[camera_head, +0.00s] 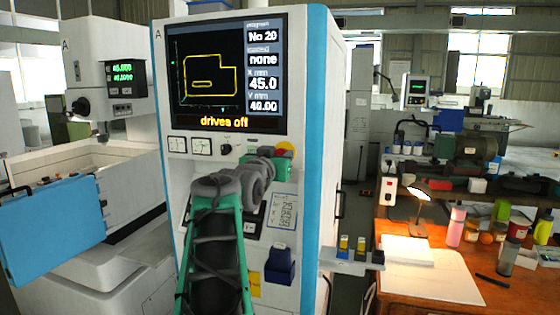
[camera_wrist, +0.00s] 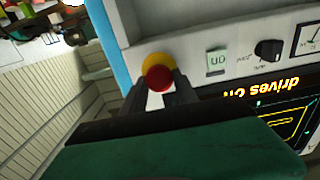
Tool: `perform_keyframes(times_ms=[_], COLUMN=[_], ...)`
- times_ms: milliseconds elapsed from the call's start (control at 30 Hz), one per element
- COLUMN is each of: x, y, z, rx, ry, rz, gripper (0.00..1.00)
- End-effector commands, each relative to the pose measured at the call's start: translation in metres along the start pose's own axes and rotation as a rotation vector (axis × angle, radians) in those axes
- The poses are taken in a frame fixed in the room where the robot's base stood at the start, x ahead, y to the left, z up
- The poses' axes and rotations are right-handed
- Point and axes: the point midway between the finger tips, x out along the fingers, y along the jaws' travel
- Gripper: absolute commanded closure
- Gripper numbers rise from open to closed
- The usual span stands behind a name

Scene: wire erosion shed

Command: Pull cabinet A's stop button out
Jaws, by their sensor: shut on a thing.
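Cabinet A (camera_head: 325,110) is a white cabinet with blue edges, marked "A" at its upper left. Its screen (camera_head: 226,75) reads "drives off" at the bottom in the head view. The stop button (camera_wrist: 158,76) is a red mushroom head on a yellow surround, at the panel's right end below the screen. In the head view its yellow surround (camera_head: 286,148) shows just above my gripper (camera_head: 281,160), which hides most of the head. In the wrist view my gripper (camera_wrist: 160,92) has one dark finger on each side of the red head, shut on it.
A black rotary knob (camera_head: 226,149) and dial gauges (camera_head: 189,146) sit on the panel left of the button. A blue holder (camera_head: 280,265) hangs lower on the cabinet front. A wooden bench (camera_head: 435,276) with a lamp and bottles stands to the right.

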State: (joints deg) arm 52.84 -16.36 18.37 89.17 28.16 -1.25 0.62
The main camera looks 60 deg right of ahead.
Motion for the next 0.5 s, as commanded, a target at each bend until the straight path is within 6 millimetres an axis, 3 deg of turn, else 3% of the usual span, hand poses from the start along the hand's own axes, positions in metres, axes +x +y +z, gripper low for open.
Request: perform_keyframes(times_ms=[67, 100, 333, 500], x=[0.0001, 0.0001, 0.0002, 0.0002], y=[0.0003, 0.0003, 0.0002, 0.0001], z=[0.0031, 0.0033, 0.0023, 0.0018], rx=[-0.002, -0.002, -0.002, -0.001], ry=[-0.008, -0.008, -0.006, -0.005], rz=[0.001, 0.001, 0.001, 0.001], gripper=[1.00, 0.63, 0.44, 0.44])
